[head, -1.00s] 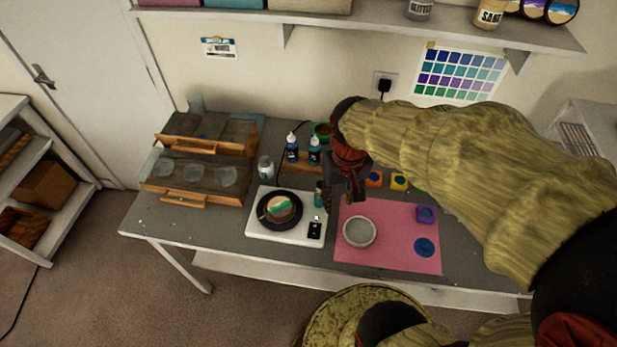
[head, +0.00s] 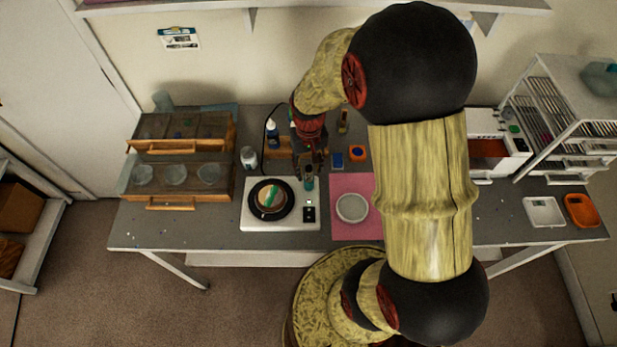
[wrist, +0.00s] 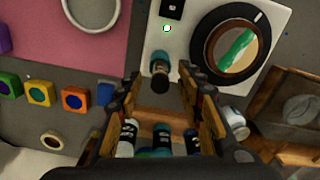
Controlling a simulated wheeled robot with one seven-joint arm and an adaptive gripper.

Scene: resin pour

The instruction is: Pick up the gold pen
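I cannot make out a gold pen for certain in any view. A narrow brownish-gold upright thing (head: 343,121) stands at the back of the table, too small to identify. My gripper (head: 308,170) points down over the back right of a white hot plate (head: 252,218). In the wrist view my gripper (wrist: 163,76) is open, its fingers well apart. A small dark-capped teal bottle (wrist: 160,72) shows between the fingertips; it also shows below the gripper in the head view (head: 309,184). I see no grip on it.
A wooden rack (wrist: 160,106) with several bottles is near the fingers. A grey bowl (head: 352,208) is on the pink mat (head: 345,232). Colored paint pots (wrist: 74,98) stand behind the mat. Wooden drawers (head: 170,205) are left.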

